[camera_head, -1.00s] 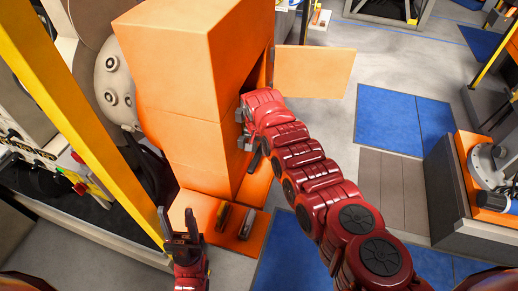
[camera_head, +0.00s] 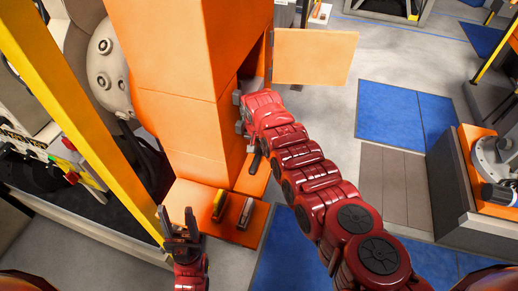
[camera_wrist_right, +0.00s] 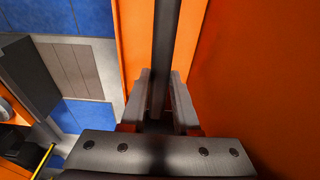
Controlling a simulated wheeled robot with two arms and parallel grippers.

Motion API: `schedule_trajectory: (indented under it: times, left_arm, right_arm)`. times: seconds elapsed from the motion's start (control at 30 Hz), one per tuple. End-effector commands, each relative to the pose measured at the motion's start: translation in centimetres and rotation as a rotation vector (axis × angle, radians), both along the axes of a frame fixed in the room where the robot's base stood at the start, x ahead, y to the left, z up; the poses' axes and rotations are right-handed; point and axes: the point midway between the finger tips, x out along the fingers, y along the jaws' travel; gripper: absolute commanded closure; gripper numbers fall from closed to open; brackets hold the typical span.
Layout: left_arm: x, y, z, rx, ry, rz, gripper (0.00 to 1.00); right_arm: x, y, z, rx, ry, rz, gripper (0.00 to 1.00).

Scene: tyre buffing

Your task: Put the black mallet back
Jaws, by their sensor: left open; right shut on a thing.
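The black mallet shows as a dark straight handle (camera_wrist_right: 165,40) running between the fingers of my right gripper (camera_wrist_right: 160,100) in the right wrist view. Its head is not visible there. In the head view a short dark handle end (camera_head: 256,162) sticks out below my right gripper (camera_head: 239,112), which is at the open side of the tall orange cabinet (camera_head: 185,130). My right gripper is shut on the handle. Orange walls lie close on both sides of it in the wrist view. My left gripper (camera_head: 178,222) is open and empty, low in front of the cabinet.
The cabinet's orange door (camera_head: 315,57) stands open to the right. A yellow-topped tool (camera_head: 219,205) and a grey-brown one (camera_head: 245,212) sit on the orange base ledge. A yellow post (camera_head: 85,120) stands at left. Blue mats (camera_head: 395,118) and open floor lie at right.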

Motion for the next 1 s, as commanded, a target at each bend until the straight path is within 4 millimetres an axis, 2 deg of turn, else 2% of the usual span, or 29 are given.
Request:
schedule_trajectory:
  times: [0.07, 0.47, 0.9, 0.93, 1.0]
  left_arm:
    - [0.0, 0.0, -0.8, 0.000, 0.000, 0.000, 0.50]
    - [0.0, 0.0, -0.7, 0.000, 0.000, 0.000, 0.50]
    - [0.0, 0.0, -1.8, 0.000, 0.000, 0.000, 0.50]
    - [0.0, 0.0, -1.6, 0.000, 0.000, 0.000, 0.50]
    - [0.0, 0.0, -1.6, 0.000, 0.000, 0.000, 0.50]
  right_arm:
    - [0.1, 0.0, -0.7, 0.000, -0.002, 0.000, 1.00]
    - [0.1, 0.1, -0.7, 0.000, -0.002, 0.000, 1.00]
    - [0.1, 0.1, -1.7, 0.000, -0.002, 0.001, 1.00]
    - [0.1, 0.1, -1.6, 0.000, -0.002, 0.000, 0.65]
    - [0.1, 0.1, -1.5, 0.000, -0.002, 0.001, 0.63]
